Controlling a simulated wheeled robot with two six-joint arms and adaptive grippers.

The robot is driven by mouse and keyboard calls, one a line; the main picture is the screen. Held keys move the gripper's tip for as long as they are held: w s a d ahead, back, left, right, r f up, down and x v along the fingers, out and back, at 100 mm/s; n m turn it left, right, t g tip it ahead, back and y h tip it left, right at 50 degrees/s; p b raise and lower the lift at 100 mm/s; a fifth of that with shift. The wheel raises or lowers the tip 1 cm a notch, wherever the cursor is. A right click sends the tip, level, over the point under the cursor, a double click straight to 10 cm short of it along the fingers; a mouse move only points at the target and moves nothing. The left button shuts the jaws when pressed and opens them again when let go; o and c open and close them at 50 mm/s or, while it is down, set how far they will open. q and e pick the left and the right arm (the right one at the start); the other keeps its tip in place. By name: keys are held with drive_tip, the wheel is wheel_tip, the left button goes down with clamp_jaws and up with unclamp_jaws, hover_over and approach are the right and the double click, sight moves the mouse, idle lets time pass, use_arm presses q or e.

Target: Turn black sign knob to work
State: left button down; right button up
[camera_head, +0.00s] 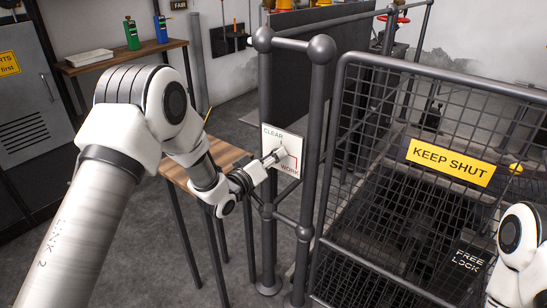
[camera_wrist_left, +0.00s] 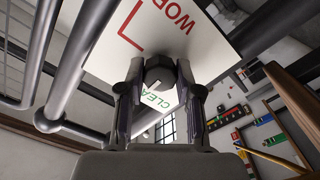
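The white sign (camera_head: 283,150) hangs on the grey rail posts, with green CLEAR at upper left and red WORK at lower right beside a red bracket line. My left gripper (camera_head: 276,158) reaches the sign's face and covers its middle in the head view. In the left wrist view the dark knob (camera_wrist_left: 160,70) sits between the two fingertips of my left gripper (camera_wrist_left: 161,76), which close on it from both sides. The knob's pointing direction is hard to tell. My right gripper is outside the views; only part of that arm shows at the right edge.
A mesh gate (camera_head: 400,150) with a yellow KEEP SHUT sign (camera_head: 450,162) stands right of the posts. A small wooden table (camera_head: 225,155) stands behind my left arm. A shelf (camera_head: 120,55) with bottles is at the back left.

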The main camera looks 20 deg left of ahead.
use_arm(q)
drive_tip(key=shift+m, duration=0.4)
drive_tip(key=m+b, duration=0.3)
drive_tip(key=m, duration=1.4)
idle(0.5)
drive_tip(key=c, duration=0.8)
unclamp_jaws()
drive_tip(key=shift+o, duration=0.2)
